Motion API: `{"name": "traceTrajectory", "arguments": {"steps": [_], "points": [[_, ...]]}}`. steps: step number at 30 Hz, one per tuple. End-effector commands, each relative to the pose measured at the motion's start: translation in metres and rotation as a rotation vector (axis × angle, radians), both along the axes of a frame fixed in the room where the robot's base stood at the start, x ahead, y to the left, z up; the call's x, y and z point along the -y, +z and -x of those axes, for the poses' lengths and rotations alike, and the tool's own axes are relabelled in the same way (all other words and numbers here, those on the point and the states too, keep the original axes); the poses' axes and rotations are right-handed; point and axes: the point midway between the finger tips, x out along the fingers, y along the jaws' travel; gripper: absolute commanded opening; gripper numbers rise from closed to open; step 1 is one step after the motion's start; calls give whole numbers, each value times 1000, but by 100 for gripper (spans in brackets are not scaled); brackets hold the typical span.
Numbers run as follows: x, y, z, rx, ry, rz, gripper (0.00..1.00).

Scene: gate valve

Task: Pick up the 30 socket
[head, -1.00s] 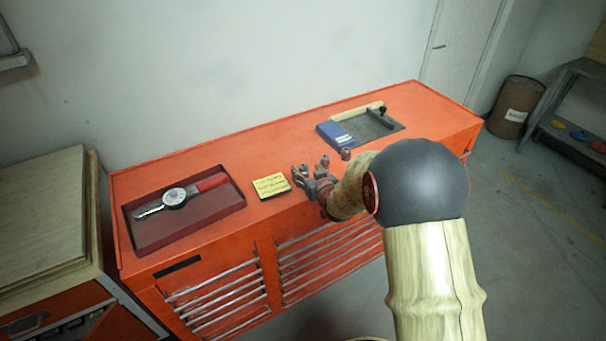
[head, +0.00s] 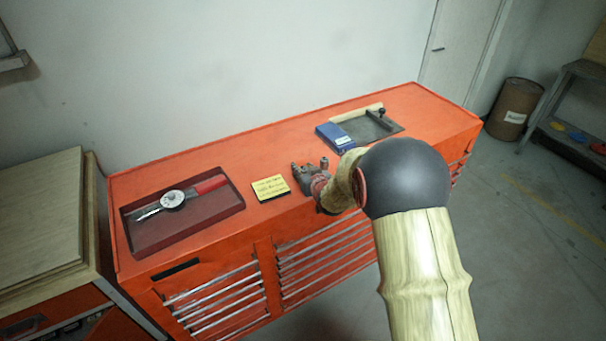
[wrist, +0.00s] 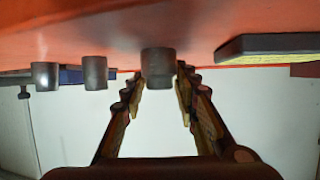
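Three grey metal sockets show in the wrist view, which sees the cabinet top upside down. The widest socket (wrist: 158,66) is in the middle, between the two fingers of my gripper (wrist: 160,84). A smaller socket (wrist: 95,72) and another smaller socket (wrist: 46,75) stand to its left. I cannot read any size marking on them. My gripper is open, with a gap visible on each side of the widest socket. In the head view my gripper (head: 309,169) is low over the cabinet top, and my arm hides the sockets there.
The red tool cabinet (head: 240,160) has a yellow note block (head: 270,187) left of my gripper. A torque wrench (head: 173,198) lies in a tray at the left.

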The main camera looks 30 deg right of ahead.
Motion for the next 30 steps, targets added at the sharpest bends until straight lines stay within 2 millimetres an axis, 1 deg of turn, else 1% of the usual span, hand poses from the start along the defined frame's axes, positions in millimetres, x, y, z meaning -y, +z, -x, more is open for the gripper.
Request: {"name": "traceTrajectory", "arguments": {"steps": [2,14,24,26,30], "points": [[0,0,0,0,0,0,23],[0,-1,0,-2,0,0,0],[0,1,0,-2,0,0,0],[0,3,0,-1,0,0,0],[0,16,0,0,0,0,0]]}}
